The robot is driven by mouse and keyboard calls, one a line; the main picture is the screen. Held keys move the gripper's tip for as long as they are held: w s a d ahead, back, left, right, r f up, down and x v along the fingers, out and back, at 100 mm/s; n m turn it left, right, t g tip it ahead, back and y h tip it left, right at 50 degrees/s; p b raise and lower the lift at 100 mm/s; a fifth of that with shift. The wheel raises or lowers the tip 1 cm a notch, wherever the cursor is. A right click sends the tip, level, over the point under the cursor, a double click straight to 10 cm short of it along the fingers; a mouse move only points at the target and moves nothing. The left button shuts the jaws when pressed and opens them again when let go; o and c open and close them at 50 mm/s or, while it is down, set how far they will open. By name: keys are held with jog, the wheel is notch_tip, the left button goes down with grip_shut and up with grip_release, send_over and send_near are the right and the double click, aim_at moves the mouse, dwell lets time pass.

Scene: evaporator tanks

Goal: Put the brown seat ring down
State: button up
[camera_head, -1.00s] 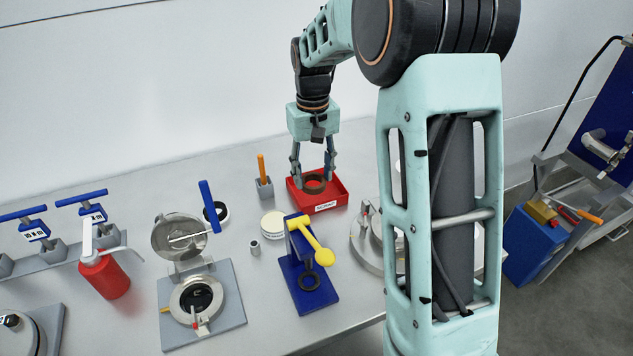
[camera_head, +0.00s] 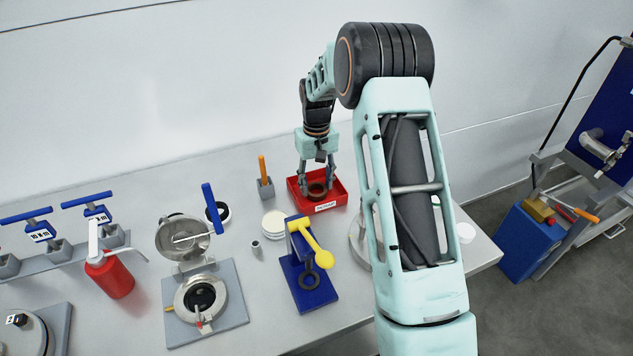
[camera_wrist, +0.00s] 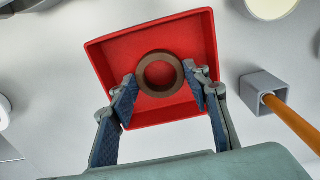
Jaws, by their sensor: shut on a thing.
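The brown seat ring (camera_wrist: 158,54) is between my fingertips in the wrist view. My gripper (camera_wrist: 160,80) is shut on it, with one finger at each side. In the head view my gripper (camera_head: 316,189) points down into the red tray (camera_head: 338,200), and the ring (camera_head: 317,197) is low inside the tray walls. The tray has a white label on its front wall. In the wrist view the ring appears over the red floor of the tray (camera_wrist: 110,55). I cannot tell whether the ring touches the floor.
A grey holder with an orange-handled tool (camera_head: 264,180) stands just left of the tray. A blue stand with a yellow lever (camera_head: 312,250) is in front. Pale stacked discs (camera_head: 273,224) and an open-lidded steel unit (camera_head: 195,285) are further left.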

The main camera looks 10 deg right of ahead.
aim_at(316, 189)
jog(key=shift+f, duration=0.25)
jog(key=o, duration=1.1)
jog(key=shift+r, duration=0.15)
notch_tip(316, 189, up, 12)
jog(key=shift+r+b, duration=0.1)
jog(key=shift+b, duration=0.5)
